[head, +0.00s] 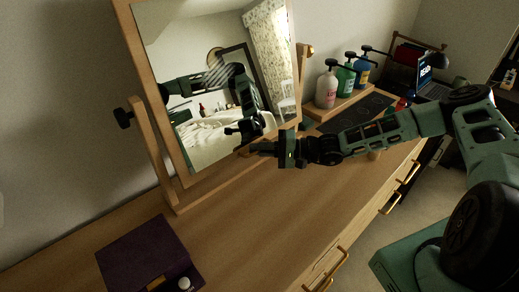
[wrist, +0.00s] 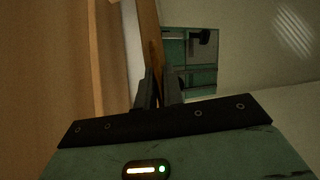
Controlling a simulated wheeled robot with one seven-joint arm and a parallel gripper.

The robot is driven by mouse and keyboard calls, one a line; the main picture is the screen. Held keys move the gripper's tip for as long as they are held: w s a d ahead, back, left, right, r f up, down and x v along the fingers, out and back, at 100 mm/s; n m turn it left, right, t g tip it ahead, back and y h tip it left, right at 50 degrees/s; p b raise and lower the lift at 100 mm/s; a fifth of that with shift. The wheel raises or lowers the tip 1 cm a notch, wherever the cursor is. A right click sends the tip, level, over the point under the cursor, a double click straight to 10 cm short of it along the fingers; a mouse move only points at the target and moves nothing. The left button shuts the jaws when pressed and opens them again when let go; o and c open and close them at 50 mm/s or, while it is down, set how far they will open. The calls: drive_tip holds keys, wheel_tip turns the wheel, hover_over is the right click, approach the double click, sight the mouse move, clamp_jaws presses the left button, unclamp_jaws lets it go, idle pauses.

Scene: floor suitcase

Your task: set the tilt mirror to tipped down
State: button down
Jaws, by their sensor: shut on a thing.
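The tilt mirror (head: 190,140) stands on the wooden dresser top. Its wood-framed panel hangs between two posts, with a dark knob (head: 124,118) at the left post (head: 150,155). The glass reflects a bed, a curtain and my arm. In the wrist view my gripper's fingers (wrist: 160,92) are closed on the edge of the wooden mirror frame (wrist: 149,40). The exact tilt is hard to judge from here.
A dark purple box or book (head: 140,255) lies at the front left of the dresser (head: 250,225). Pink, green and blue pump bottles (head: 326,90) stand on a wooden riser behind my arm. A dark mat (head: 345,115) lies beside them. The dresser's front middle is clear.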

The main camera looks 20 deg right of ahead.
drive_tip(key=shift+w+a+f+b, duration=0.15)
drive_tip(key=shift+w+f+b, duration=0.2)
drive_tip(key=shift+b, duration=0.2)
drive_tip(key=w+b, duration=0.1)
drive_tip(key=b, duration=0.1)
drive_tip(key=w+a+f+n+y+b, duration=0.1)
drive_tip(key=w+b, duration=0.1)
drive_tip(key=b, duration=0.1)
drive_tip(key=w+a+f+n+y+b, duration=0.1)
drive_tip(key=b, duration=0.1)
drive_tip(key=shift+w+f+t, duration=0.1)
drive_tip(key=shift+w+t, duration=0.2)
drive_tip(key=w+n+b, duration=0.1)
drive_tip(key=b, duration=0.1)
drive_tip(key=w+a+y+b, duration=0.1)
drive_tip(key=w+b, duration=0.1)
drive_tip(key=w+n+y+b, duration=0.1)
drive_tip(key=w+b, duration=0.1)
drive_tip(key=shift+a+r+n, duration=0.25)
drive_tip(key=shift+a+n, duration=0.05)
drive_tip(key=shift+a, duration=0.1)
drive_tip(key=shift+w+a+r+b, duration=0.2)
drive_tip(key=shift+w+a+b, duration=0.1)
drive_tip(key=shift+w+b, duration=0.35)
drive_tip(key=shift+w+r, duration=0.15)
drive_tip(key=shift+w, duration=0.05)
drive_tip(key=shift+r, duration=0.15)
drive_tip(key=c, duration=1.8)
unclamp_jaws()
drive_tip(key=shift+w, duration=0.15)
